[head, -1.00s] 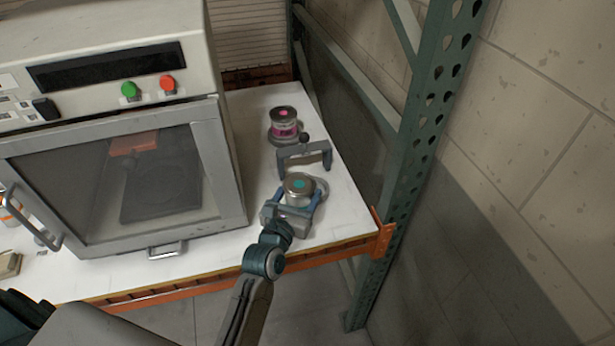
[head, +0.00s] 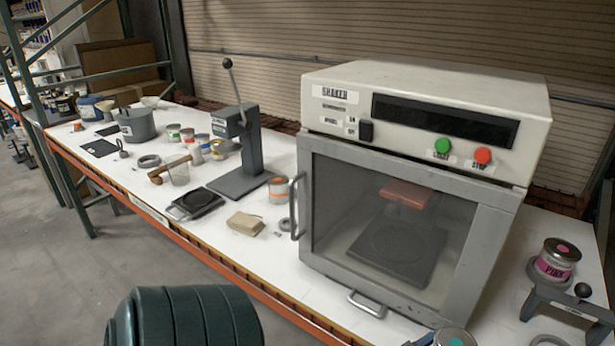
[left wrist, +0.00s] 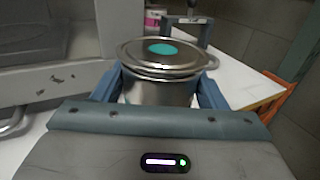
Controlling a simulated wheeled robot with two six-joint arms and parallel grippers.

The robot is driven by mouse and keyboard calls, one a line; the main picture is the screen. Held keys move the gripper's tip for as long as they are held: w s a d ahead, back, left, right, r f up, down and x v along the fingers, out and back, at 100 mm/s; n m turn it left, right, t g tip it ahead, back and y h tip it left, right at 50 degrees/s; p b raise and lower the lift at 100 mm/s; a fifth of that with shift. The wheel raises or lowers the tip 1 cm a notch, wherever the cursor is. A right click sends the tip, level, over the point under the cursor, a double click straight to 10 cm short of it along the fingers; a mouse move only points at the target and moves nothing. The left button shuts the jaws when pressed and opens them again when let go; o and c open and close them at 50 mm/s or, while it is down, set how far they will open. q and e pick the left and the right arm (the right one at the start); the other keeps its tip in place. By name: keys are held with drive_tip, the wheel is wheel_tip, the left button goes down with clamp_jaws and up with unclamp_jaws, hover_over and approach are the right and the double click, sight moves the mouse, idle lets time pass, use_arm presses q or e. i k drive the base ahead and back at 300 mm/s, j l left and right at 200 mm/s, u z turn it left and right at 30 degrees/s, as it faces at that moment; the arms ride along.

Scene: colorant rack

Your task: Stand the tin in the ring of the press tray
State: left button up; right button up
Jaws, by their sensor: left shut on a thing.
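A metal tin with a teal dot on its lid (left wrist: 160,58) stands upright between the blue fingers of my left gripper (left wrist: 160,92), which is shut on it. In the head view only the tin's lid (head: 455,338) shows at the bottom edge, with a bit of my left gripper (head: 424,340) beside it. The lever press (head: 252,140) stands left of the shaker, with its flat dark base tray (head: 232,187) on the bench. I cannot make out a ring on that tray. My right gripper is not in view.
The shaker (head: 425,85) stands between the held tin and the press. A pink-labelled tin (head: 556,262) and a grey clamp frame (head: 570,302) are at right.

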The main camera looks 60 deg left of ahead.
sight(198, 199)
drive_tip(key=u, duration=1.25)
drive_tip(key=i+j+u, duration=0.1)
drive_tip(key=j+u, duration=0.15)
drive_tip(key=u, duration=0.2)
drive_tip(key=i+j+u, duration=0.15)
drive_tip(key=u, duration=0.25)
drive_tip(key=i+j, duration=0.6)
drive_tip(key=i, duration=0.25)
drive_tip(key=i+l, duration=0.2)
